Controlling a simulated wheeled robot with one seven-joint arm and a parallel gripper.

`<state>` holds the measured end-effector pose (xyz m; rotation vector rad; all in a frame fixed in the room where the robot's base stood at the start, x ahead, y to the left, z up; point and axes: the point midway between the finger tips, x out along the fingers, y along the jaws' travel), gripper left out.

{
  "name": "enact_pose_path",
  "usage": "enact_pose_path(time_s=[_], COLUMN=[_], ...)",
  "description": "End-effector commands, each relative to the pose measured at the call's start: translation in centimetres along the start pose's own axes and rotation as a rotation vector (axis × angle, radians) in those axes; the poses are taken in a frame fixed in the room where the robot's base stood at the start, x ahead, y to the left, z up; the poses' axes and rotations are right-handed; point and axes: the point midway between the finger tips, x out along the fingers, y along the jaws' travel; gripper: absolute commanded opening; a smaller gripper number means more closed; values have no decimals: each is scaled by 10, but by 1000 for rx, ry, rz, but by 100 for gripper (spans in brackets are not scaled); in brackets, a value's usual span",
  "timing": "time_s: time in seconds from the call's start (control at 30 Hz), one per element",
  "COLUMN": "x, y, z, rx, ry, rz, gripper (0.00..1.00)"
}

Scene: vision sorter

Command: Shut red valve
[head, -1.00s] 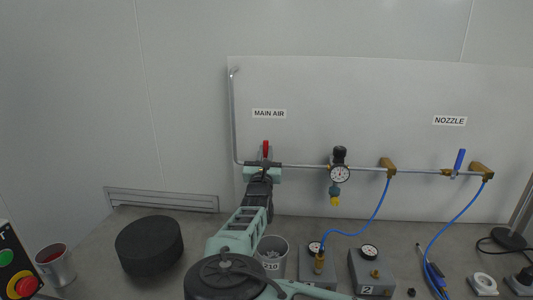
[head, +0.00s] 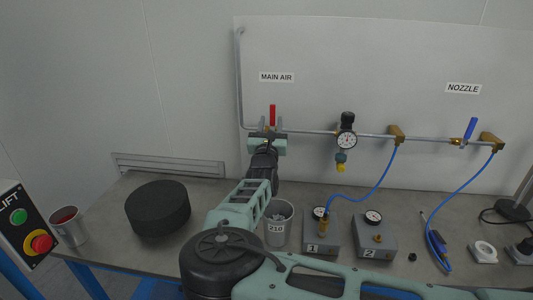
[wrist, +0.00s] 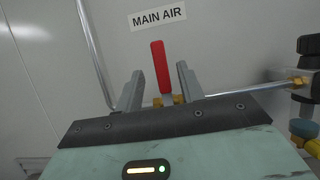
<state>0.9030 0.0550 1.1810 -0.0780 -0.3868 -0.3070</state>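The red valve handle (head: 272,115) stands upright on the pipe under the MAIN AIR label (head: 276,77). In the wrist view the red handle (wrist: 160,68) rises between my two fingers, above a brass valve body (wrist: 166,100). My gripper (head: 270,125) is at the valve, and in the wrist view my gripper (wrist: 160,85) is open. A finger stands on each side of the handle, with a visible gap to both. I cannot tell how deep the handle sits between the fingertips.
A pressure gauge with regulator (head: 346,140) sits on the pipe to the right, then a blue valve handle (head: 471,127) under NOZZLE. On the bench are a black round block (head: 157,208), a cup marked 210 (head: 277,224) and grey boxes (head: 373,236).

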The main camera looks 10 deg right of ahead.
Motion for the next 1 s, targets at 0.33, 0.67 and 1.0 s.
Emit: enact_pose_path(time_s=[0.33, 0.67, 1.0], x=[-85, -139, -147], y=[1, 1, 0], z=[-4, -2, 0], rx=[1, 0, -1], ry=[1, 1, 0], rz=[2, 2, 1], gripper=[38, 38, 38])
